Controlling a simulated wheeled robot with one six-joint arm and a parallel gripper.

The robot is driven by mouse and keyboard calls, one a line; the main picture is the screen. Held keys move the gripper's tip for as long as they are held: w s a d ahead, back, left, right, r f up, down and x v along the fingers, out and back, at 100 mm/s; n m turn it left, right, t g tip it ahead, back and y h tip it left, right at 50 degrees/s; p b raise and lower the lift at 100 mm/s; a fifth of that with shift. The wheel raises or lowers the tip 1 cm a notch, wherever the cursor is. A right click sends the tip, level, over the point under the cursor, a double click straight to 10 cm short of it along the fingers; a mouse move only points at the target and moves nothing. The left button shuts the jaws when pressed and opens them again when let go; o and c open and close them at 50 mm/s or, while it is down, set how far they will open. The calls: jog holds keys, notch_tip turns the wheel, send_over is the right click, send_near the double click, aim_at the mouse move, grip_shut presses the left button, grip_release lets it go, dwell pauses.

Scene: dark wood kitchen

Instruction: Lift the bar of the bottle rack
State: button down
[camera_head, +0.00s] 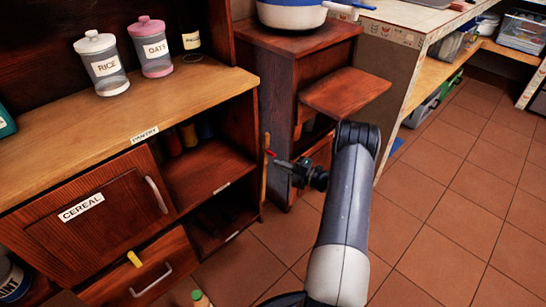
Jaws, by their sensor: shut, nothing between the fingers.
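My gripper (272,155) is in the middle of the view, at the right end of my dark wood cabinet view, with its red tip pointing left. It is shut and empty. The tip is close to a narrow, light wooden bar (265,172) that stands upright at the cabinet's front right edge; I cannot tell whether they touch. The open shelves (207,178) to the left hold several dark and coloured bottles (188,135) in shadow. The lower compartment is too dark to make out its contents. I cannot tell for sure which part is the rack's bar.
A cereal door (95,225) and a drawer (150,275) are shut at the left. Jars (102,62) stand on the counter. A wooden flap (345,92) juts from the cabinet behind my arm. The tiled floor (450,220) at right is clear.

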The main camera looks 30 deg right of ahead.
jog(key=v, duration=0.5)
jog(key=shift+s+a+f+p, duration=0.2)
jog(key=shift+s+a+p, duration=0.05)
jog(key=shift+s+p, duration=0.1)
jog(key=w+a+b, duration=0.3)
jog(key=w, duration=0.6)
jog(key=shift+a, duration=0.2)
jog(key=shift+r, duration=0.15)
